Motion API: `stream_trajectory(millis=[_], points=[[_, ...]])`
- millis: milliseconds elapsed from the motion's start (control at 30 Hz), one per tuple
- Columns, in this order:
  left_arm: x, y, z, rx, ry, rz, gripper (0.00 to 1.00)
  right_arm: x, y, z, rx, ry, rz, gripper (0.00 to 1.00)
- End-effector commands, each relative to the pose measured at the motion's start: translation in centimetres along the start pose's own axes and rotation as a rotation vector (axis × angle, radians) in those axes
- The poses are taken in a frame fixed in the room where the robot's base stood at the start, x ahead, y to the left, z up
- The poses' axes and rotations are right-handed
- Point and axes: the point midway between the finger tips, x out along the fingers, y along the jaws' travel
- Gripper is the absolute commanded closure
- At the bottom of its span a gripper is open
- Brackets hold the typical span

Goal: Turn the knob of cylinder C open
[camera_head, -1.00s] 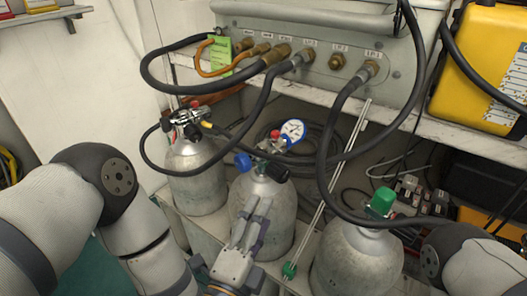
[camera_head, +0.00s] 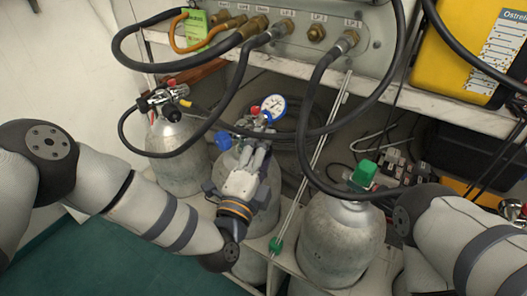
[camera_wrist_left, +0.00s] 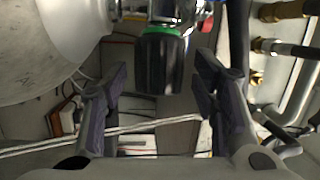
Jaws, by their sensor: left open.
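Three grey cylinders stand in a row in the head view: left (camera_head: 178,160), middle (camera_head: 228,172) and right (camera_head: 340,240). I cannot read which is C. My left gripper (camera_head: 260,143) is over the valve of the middle cylinder and hides part of it. A blue knob (camera_head: 222,140) shows at the valve's left, and a white-faced gauge (camera_head: 273,107) behind. In the left wrist view, a dark, shiny knob (camera_wrist_left: 163,65) with a green ring lies between the open fingers of my left gripper (camera_wrist_left: 160,85), with gaps on both sides. My right gripper is out of view.
The right cylinder has a green knob (camera_head: 363,173). Black hoses (camera_head: 303,125) loop down from the grey panel (camera_head: 375,18) close to the cylinders. A thin pale rod (camera_head: 312,160) stands between the middle and right cylinders. A yellow case (camera_head: 455,45) is at upper right.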

Motion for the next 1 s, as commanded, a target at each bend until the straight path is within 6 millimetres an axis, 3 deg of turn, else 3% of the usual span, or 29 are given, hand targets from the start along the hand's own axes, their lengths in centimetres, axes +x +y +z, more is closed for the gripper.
stream_trajectory(millis=[100,300,333,667,1000], points=[[0.0,0.0,0.0,0.000,0.000,-0.001,0.46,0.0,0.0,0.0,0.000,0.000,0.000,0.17],[0.0,0.0,0.0,0.000,0.000,-0.001,0.91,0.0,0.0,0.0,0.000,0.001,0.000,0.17],[0.0,0.0,0.0,-0.001,0.000,-0.001,0.95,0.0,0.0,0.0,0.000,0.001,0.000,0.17],[-0.1,0.0,-0.1,-0.024,0.004,-0.046,0.95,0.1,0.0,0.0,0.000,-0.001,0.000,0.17],[-0.1,0.5,-0.1,-0.136,0.014,-0.250,0.95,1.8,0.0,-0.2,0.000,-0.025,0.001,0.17]])
